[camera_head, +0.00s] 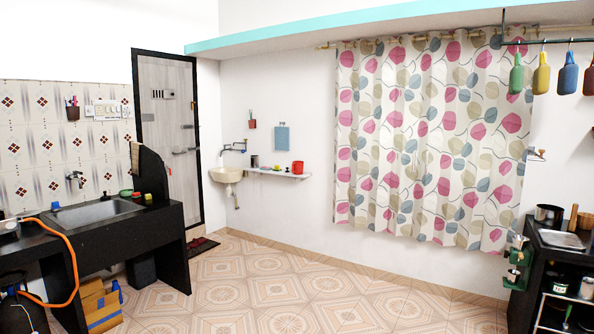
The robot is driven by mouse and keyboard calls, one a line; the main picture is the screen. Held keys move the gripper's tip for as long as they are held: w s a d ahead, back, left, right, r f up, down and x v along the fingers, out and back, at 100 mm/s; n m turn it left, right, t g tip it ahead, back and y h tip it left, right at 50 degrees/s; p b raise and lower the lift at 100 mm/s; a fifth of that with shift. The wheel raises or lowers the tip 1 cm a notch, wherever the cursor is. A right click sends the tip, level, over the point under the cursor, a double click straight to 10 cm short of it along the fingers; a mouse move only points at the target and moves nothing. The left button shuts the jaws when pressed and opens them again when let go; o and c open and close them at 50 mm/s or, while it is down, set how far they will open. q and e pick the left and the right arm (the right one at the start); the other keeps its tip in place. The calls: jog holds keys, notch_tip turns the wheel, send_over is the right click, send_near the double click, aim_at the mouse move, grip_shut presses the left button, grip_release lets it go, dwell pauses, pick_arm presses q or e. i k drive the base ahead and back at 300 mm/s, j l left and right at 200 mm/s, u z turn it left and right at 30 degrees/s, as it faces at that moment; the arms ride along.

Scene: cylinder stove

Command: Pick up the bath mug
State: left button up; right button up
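A small red mug (297,167), which looks like the bath mug, stands at the right part of a narrow white wall shelf (272,172) beside a small wash basin (226,175). It is on the far wall, left of the curtain, well across the room. Neither of my grippers shows in the head view, so I cannot see their state.
A black counter with a sink (95,214) stands at the left, with cardboard boxes (100,306) under it. A dark counter (548,262) with pots stands at the right. The tiled floor (290,288) between them is clear. A dark doormat (200,247) lies by the door.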

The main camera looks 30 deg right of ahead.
aim_at(298, 166)
jog(key=i+l+z, duration=0.9)
jog(key=i+z, duration=0.55)
jog(key=i, duration=3.5)
